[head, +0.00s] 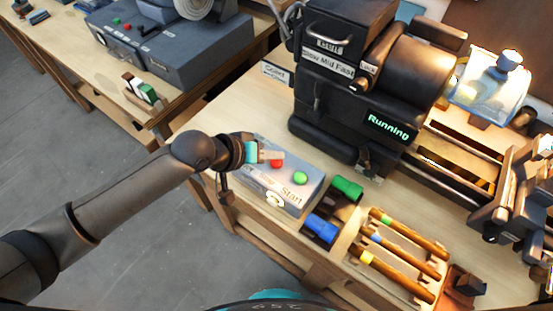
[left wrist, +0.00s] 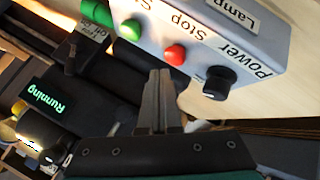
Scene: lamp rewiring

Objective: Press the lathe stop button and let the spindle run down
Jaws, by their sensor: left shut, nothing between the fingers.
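The grey control box (head: 310,192) sits at the front edge of the bench, with a red stop button (head: 277,163) and a green start button (head: 300,178). In the left wrist view, the red button (left wrist: 175,54) is beside the word Stop, between the green button (left wrist: 131,30) and a black Power knob (left wrist: 220,82). My left gripper (head: 274,155) is shut and empty, its tips close by the red button; I cannot tell whether they touch. The black lathe (head: 345,90) shows a lit green "Running" display (head: 388,127). My right gripper is not in view.
A green-handled item (head: 346,188) and a blue one (head: 322,228) lie right of the box. Several wooden-handled tools (head: 400,255) rest in a tray nearby. Another bench with a grey machine (head: 165,50) stands at the upper left. Grey floor is open at left.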

